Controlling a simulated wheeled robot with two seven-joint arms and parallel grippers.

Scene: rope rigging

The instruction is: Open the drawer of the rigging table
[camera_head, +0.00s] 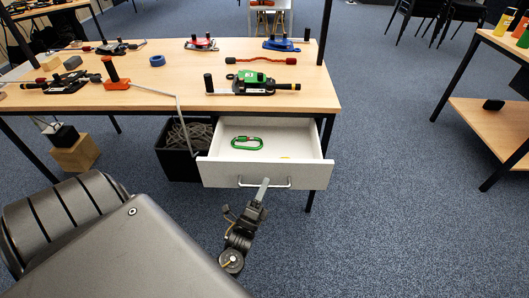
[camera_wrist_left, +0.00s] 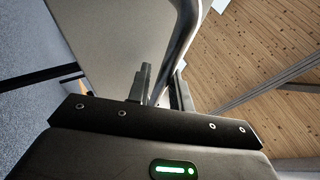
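The rigging table (camera_head: 150,100) has a light wood top. Its white drawer (camera_head: 315,158) stands pulled out under the right end, with its inside showing. A green carabiner (camera_head: 246,143) lies in it, and a small yellow thing lies near the front. The drawer's front panel carries a bar handle (camera_head: 284,183). My left gripper (camera_head: 262,188) is at the middle of this handle. In the left wrist view the left gripper's fingers (camera_wrist_left: 163,88) stand close on either side of the handle bar (camera_wrist_left: 187,35), closed around it. My right gripper is not in view.
A dark bin with rope (camera_head: 188,135) stands left of the drawer. A green rope device (camera_head: 262,86), an orange-based lever (camera_head: 116,82) and blue tape (camera_head: 157,60) are on the tabletop. Another wooden table (camera_head: 490,125) stands at right. The carpet between is clear.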

